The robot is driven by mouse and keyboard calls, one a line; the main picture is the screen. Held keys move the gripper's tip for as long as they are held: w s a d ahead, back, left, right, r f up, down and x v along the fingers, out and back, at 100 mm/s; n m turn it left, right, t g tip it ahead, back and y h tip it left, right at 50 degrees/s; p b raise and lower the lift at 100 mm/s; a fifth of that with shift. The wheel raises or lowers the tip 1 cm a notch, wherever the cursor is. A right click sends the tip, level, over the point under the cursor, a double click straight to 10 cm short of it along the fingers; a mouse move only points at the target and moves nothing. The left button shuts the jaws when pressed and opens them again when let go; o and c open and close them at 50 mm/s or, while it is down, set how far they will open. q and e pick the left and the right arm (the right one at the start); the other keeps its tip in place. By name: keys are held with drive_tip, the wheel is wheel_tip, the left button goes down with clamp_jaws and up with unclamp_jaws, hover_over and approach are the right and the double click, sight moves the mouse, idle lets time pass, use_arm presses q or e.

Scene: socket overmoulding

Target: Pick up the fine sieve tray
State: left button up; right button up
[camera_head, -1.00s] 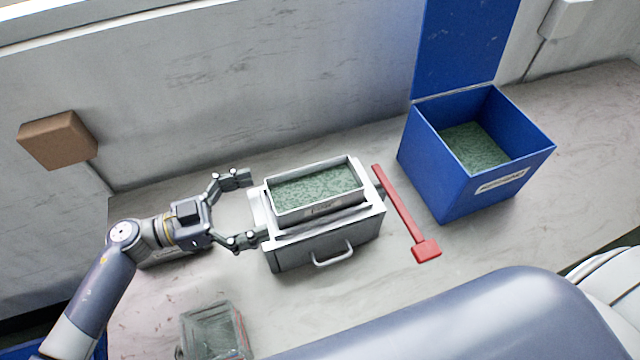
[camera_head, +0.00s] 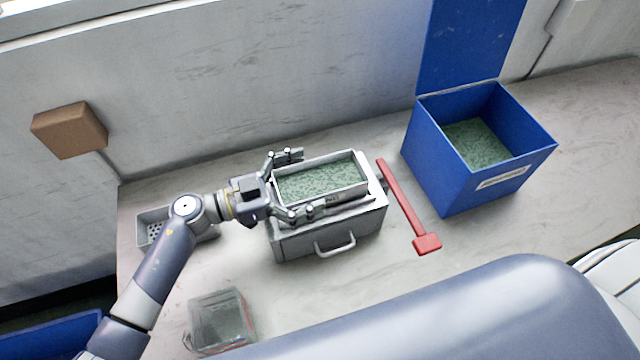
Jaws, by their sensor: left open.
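A metal tray (camera_head: 350,194) full of green granules sits on top of a silver box (camera_head: 335,235) with a front handle; I take it for the fine sieve tray, though its small label is not readable. My left gripper (camera_head: 310,182) is open at the tray's left end. One finger is along the back side and the other along the front side. I cannot tell if they touch the tray. Another tray with a perforated floor (camera_head: 155,233) lies at the left, partly hidden behind my left arm. My right gripper is not in view.
A red scraper-like tool (camera_head: 405,205) lies right of the silver box. A blue open bin (camera_head: 470,187) of green granules stands beyond it. A clear container (camera_head: 220,320) stands at the front left. A brown block (camera_head: 68,130) is by the wall.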

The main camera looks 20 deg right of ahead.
use_arm(q)
drive_tip(key=c, duration=1.4)
drive_tip(key=shift+a, duration=0.15)
drive_tip(key=shift+c, duration=0.2)
drive_tip(key=shift+r, duration=0.3)
drive_tip(key=shift+c, duration=0.2)
